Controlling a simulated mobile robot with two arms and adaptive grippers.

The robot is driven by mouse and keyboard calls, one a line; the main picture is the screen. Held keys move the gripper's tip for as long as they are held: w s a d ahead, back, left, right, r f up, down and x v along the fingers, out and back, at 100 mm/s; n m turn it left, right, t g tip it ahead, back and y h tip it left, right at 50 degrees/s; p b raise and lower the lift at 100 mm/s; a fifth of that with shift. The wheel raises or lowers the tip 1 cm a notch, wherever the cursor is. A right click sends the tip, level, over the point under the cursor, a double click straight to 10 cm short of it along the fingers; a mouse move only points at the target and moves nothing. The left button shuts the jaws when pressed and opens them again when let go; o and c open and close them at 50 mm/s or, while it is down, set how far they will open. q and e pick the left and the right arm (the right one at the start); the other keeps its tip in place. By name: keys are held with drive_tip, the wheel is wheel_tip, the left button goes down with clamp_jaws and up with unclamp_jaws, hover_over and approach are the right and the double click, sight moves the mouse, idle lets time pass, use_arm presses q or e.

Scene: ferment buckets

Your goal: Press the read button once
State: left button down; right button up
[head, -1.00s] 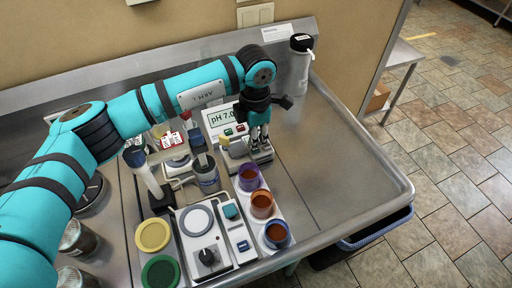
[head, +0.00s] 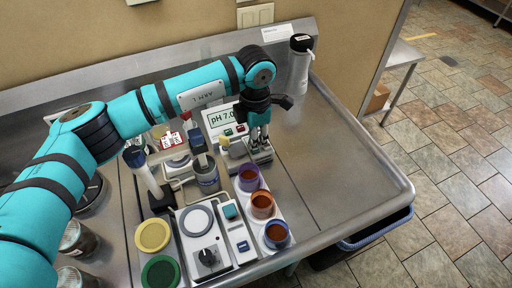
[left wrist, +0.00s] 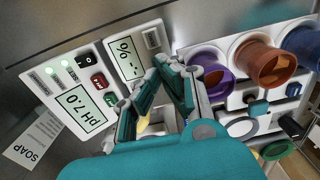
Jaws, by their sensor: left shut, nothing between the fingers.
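The pH meter (left wrist: 72,92) is a white box with a lit display reading pH 7.0; it also shows in the head view (head: 222,118). It carries a red button (left wrist: 98,82) and a green button (left wrist: 109,99); their labels are too small to read. My left gripper (left wrist: 158,66) is shut and empty, fingertips over or at this smaller meter; contact cannot be told. In the head view the gripper (head: 258,146) points down there. A read button cannot be made out; the fingers may hide it.
Purple, orange and blue-rimmed cups (head: 262,205) stand in a white rack near the gripper. A white bottle (head: 299,66) stands at the back. The right part of the steel counter (head: 340,170) is clear.

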use_arm(q)
drive_tip(key=shift+f+b, duration=1.15)
drive_tip(key=shift+f, duration=0.15)
drive_tip(key=shift+r, duration=0.15)
drive_tip(key=shift+r+p, duration=1.35)
drive_tip(key=shift+r, duration=1.6)
